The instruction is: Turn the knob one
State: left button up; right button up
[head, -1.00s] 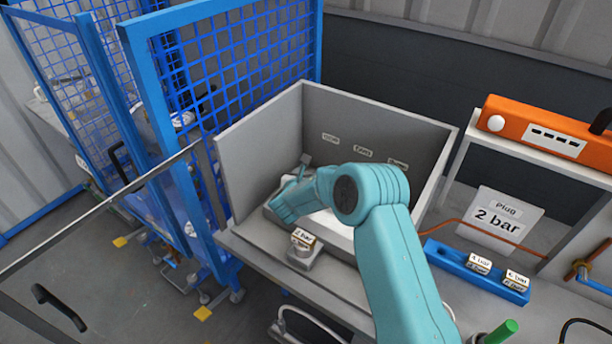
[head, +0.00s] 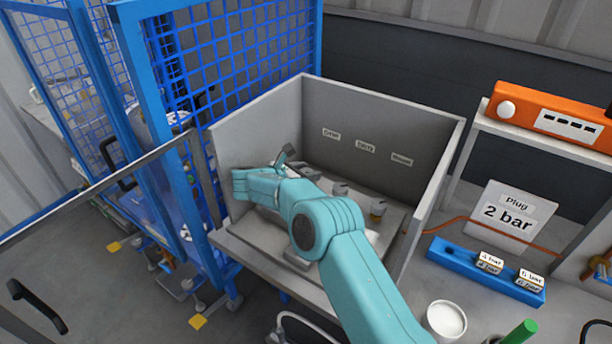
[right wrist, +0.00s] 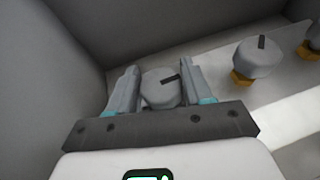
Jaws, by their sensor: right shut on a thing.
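In the right wrist view, a round grey knob (right wrist: 160,88) sits between the two fingers of my right gripper (right wrist: 152,84), which is shut on it. The knob's dark mark points to the right. A second grey knob (right wrist: 257,58) on a brass-coloured base stands to its right, its mark pointing up. A third knob (right wrist: 314,40) is cut off by the frame edge. In the head view, my right gripper (head: 287,155) is at the left end of the knob row, and my wrist mostly hides the held knob. My left gripper is not in view.
A grey open-front box (head: 228,166) surrounds the knobs, its left wall close to my wrist. Labels (head: 365,146) are on its back wall. To the right are a blue rack (head: 460,262) with plugs, a "Plug 2 bar" sign (head: 508,216) and a white cup (head: 446,320).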

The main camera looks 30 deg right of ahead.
jog(key=shift+m+g, duration=0.3)
jog(key=shift+g, duration=0.1)
jog(key=o, duration=1)
jog(key=shift+c, duration=0.2)
jog(key=b+v, duration=0.1)
jog(key=v, duration=0.6)
jog(key=shift+a+r+b, duration=0.1)
jog(key=shift+a+b, duration=0.2)
jog(key=shift+s, duration=0.1)
